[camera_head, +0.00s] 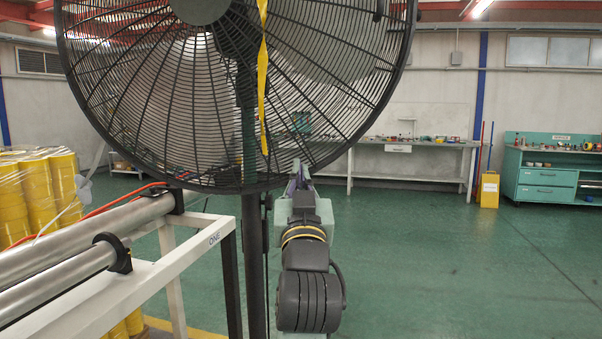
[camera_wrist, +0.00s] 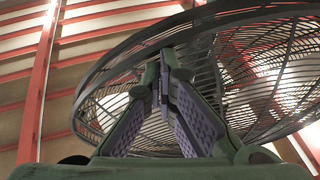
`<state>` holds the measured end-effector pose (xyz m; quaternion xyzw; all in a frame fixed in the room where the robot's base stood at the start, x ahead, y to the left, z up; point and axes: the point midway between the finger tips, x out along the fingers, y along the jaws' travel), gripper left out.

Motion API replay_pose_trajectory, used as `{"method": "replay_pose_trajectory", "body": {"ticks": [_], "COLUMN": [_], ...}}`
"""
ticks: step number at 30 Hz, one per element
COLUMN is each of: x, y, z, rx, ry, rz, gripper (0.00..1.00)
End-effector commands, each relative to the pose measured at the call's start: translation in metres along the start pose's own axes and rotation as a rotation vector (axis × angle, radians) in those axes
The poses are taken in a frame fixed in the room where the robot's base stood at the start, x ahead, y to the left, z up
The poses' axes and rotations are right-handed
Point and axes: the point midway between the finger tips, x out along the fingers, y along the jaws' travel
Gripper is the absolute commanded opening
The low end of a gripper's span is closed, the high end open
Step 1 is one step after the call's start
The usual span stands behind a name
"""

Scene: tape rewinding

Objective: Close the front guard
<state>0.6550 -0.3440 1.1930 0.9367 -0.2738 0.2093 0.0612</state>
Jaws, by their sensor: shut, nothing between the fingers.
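The fan's round black wire guard (camera_head: 130,110) fills the upper left and middle of the head view, on a dark upright pole (camera_head: 254,260). Whether the front half sits flush on the rear half is hard to tell. My gripper (camera_head: 300,172) is at the guard's lower rim, right of the pole, pointing up. In the wrist view my gripper (camera_wrist: 165,62) has its purple-padded fingers drawn together at the tips and empty. The guard's rim (camera_wrist: 105,72) passes close behind the fingertips there; I cannot tell whether they touch.
A yellow ribbon (camera_head: 262,85) hangs down over the guard. A white frame with metal rollers (camera_head: 80,240) stands at the lower left, near the pole. Yellow rolls (camera_head: 40,190) stand behind it. Green floor (camera_head: 440,260) is open to the right, with benches along the wall.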

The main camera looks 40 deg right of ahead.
Motion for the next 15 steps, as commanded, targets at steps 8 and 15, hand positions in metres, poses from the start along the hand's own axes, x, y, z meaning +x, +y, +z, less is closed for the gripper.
{"method": "replay_pose_trajectory", "body": {"ticks": [8,15], "x": [0.002,0.030], "y": [0.001,0.006], "z": [0.001,0.014], "rx": [0.001,0.027], "ry": [-0.001,-0.002], "rz": [-0.003,-0.057], "gripper": [0.00,0.00]}}
